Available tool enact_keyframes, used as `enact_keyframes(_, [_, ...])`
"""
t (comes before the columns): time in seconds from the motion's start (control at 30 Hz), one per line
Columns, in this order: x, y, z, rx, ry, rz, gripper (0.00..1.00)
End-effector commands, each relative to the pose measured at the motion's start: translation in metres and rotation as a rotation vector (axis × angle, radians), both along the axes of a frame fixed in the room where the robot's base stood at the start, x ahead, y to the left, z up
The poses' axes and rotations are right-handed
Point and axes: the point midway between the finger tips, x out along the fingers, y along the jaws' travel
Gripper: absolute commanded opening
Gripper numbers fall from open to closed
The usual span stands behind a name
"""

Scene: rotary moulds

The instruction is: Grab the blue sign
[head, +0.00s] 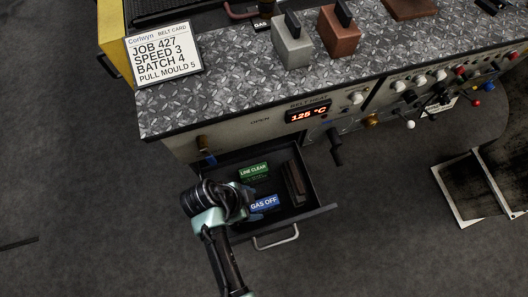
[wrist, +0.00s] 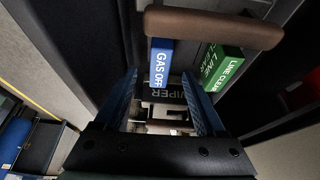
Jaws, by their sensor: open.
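The blue sign (head: 264,204), lettered GAS OFF, lies in the open drawer (head: 324,213), near its front. In the wrist view the blue sign (wrist: 160,62) shows beyond and between the two blue fingers. No contact with it is visible. A green sign (head: 254,171), lettered LINE CLEAR, lies farther back in the drawer. It also shows right of the blue sign in the wrist view (wrist: 222,66).
A brown bar-shaped thing (head: 294,182) lies along the drawer's right side, close to both signs. The drawer handle (head: 275,238) sticks out in front. The machine's countertop (head: 230,88) overhangs behind, with a belt card (head: 164,54) on it. Bare floor lies in front.

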Motion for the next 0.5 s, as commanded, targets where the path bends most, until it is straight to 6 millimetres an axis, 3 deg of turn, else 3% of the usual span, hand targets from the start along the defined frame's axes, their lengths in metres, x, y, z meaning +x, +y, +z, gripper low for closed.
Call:
enact_keyframes(0.23, [0.002,-0.009,-0.018,0.0,0.0,0.0,0.72])
enact_keyframes(0.5, [0.008,-0.026,-0.052,0.001,0.0,0.0,0.72])
